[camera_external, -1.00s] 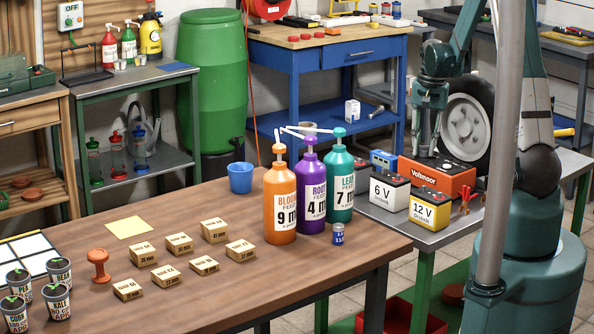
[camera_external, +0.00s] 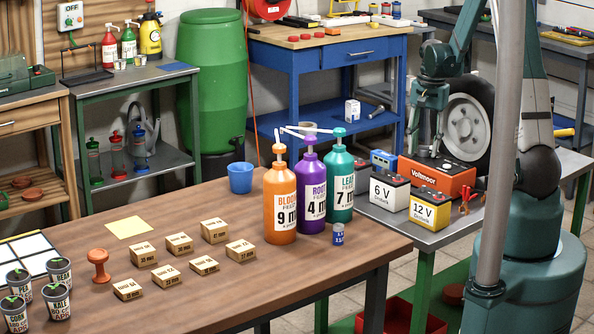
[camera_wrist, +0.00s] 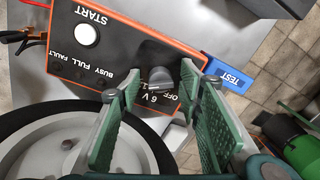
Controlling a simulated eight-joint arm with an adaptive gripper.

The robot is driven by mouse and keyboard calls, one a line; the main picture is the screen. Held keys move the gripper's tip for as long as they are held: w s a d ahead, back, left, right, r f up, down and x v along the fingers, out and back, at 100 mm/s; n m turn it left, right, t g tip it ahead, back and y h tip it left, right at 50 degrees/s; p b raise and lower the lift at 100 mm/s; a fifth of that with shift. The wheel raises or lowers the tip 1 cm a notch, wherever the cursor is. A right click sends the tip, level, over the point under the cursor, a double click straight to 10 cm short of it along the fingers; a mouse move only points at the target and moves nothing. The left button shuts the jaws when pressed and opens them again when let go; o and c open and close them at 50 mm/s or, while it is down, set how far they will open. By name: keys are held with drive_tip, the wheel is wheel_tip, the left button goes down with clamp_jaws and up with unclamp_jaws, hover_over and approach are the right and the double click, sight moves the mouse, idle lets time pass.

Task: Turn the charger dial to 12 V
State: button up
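The orange-red charger (camera_external: 437,178) marked Voltmoor stands on the grey table at the right, in front of the tyre. OFF and 6 V are readable beside the dial; another label is partly hidden, and the pointer's exact setting cannot be told. My gripper (camera_external: 424,142) hangs just above the charger, pointing down. In the wrist view my gripper (camera_wrist: 170,82) has its green fingers apart, one on each side of the dial, with visible gaps.
A 6 V battery (camera_external: 389,194) and a yellow 12 V battery (camera_external: 430,210) stand in front of the charger. A blue tester (camera_external: 383,160) is to its left. The tyre (camera_external: 466,120) stands close behind. Tall bottles (camera_external: 340,185) stand on the wooden table.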

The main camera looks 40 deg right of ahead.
sight(425, 150)
drive_tip(key=shift+r, duration=0.1)
wheel_tip(425, 150, up, 12)
drive_tip(key=shift+s, duration=0.3)
idle(0.7)
drive_tip(key=shift+d, duration=0.15)
idle(0.5)
drive_tip(key=s+a+r+n+t, duration=0.1)
drive_tip(key=s+a+r+n, duration=0.3)
drive_tip(key=a, duration=0.5)
drive_tip(key=s+a+r+n+t, duration=0.2)
drive_tip(key=s+a+r, duration=0.1)
drive_tip(key=a+r, duration=0.5)
drive_tip(key=s+a+n+t, duration=0.3)
drive_tip(key=s+a+n, duration=0.4)
drive_tip(key=s+a, duration=0.6)
drive_tip(key=a, duration=0.3)
drive_tip(key=shift+s+r+t, duration=0.25)
drive_tip(key=shift+s+t, duration=0.05)
drive_tip(key=shift+s, duration=0.1)
